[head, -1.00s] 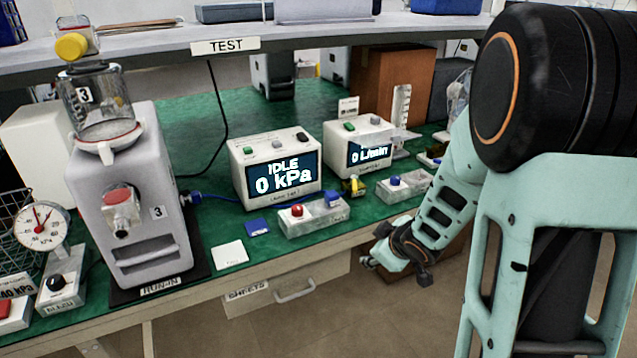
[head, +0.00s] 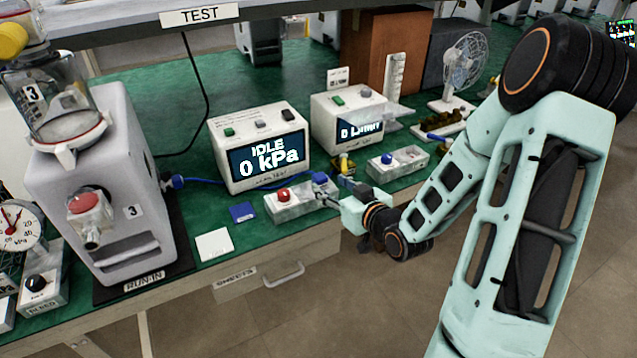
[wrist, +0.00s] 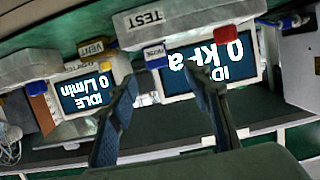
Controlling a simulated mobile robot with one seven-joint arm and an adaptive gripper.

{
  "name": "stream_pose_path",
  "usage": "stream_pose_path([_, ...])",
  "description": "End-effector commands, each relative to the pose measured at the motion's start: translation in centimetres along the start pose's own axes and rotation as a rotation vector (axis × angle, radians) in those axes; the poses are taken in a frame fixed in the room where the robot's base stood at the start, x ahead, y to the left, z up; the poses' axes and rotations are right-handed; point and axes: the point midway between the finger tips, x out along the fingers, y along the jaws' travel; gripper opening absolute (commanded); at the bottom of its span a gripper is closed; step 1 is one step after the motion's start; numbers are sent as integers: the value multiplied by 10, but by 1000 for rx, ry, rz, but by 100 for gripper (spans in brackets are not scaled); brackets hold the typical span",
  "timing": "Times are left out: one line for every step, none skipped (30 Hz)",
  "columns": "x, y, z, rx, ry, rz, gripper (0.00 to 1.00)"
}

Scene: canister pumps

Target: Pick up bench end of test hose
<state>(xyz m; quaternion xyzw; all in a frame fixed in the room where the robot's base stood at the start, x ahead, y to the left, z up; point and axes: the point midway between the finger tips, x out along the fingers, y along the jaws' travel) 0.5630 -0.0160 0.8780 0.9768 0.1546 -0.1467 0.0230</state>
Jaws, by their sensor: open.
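A grey block (head: 290,207) with a red knob stands in front of the tester. In the wrist view, a small blue piece with a label (wrist: 155,56) shows beside this block, beyond and between my fingertips (wrist: 165,85). My gripper is open, with nothing visible between its fingers. I cannot tell whether it touches the block.
The kPa tester (head: 258,148) and L/min tester (head: 347,122) stand close behind. A second grey block with a blue knob (head: 390,160) is to the right. A blue square (head: 242,212) and a white card (head: 214,245) lie left. The bench front edge is below my gripper.

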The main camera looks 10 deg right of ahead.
Motion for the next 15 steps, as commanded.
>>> stream_pose_path([8,0,0,0,0,-1,45])
stream_pose_path([11,-1,0,0,0,-2,45])
stream_pose_path([15,-1,0,0,-1,-2,45])
stream_pose_path([16,-1,0,1,-1,-2,45])
stream_pose_path([18,0,0,1,-1,-1,45])
stream_pose_path([20,0,0,1,0,0,45])
stream_pose_path([23,0,0,1,0,0,45])
stream_pose_path([26,0,-1,1,-1,0,45])
stream_pose_path([31,0,-1,1,-1,-1,45])
stream_pose_path([36,0,-1,1,-1,-2,45])
stream_pose_path([40,0,-2,0,-1,-2,45])
stream_pose_path([47,1,-2,0,0,-1,45])
stream_pose_path([51,1,-2,1,-1,-1,45])
stream_pose_path([56,1,-2,0,-1,-1,45])
stream_pose_path([61,1,-2,0,-1,-2,45])
